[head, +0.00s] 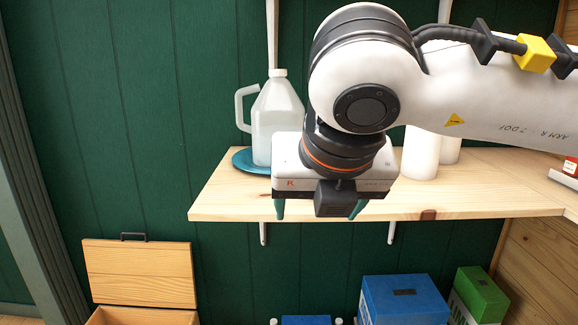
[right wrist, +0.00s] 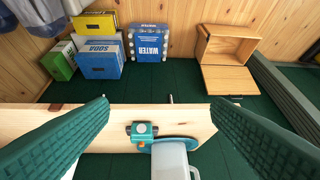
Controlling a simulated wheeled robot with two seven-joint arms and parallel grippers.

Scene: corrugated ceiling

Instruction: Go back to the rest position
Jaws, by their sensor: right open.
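My right gripper (head: 318,212) hangs from the right arm in the head view, in front of the wooden shelf (head: 225,205). Its two green fingers point down and stand wide apart. In the right wrist view the fingers (right wrist: 160,104) frame the shelf edge (right wrist: 25,118) with nothing between them. A whitish jug (head: 276,118) on a blue plate (head: 243,162) stands on the shelf, left of the gripper in the head view. The jug also shows in the right wrist view (right wrist: 170,162). My left gripper is out of view.
A small teal and red device (right wrist: 142,132) sits on the shelf near the plate. White containers (head: 420,155) stand behind my arm. Below are an open wooden box (head: 140,275), a blue box (head: 403,300) and a green box (head: 482,293).

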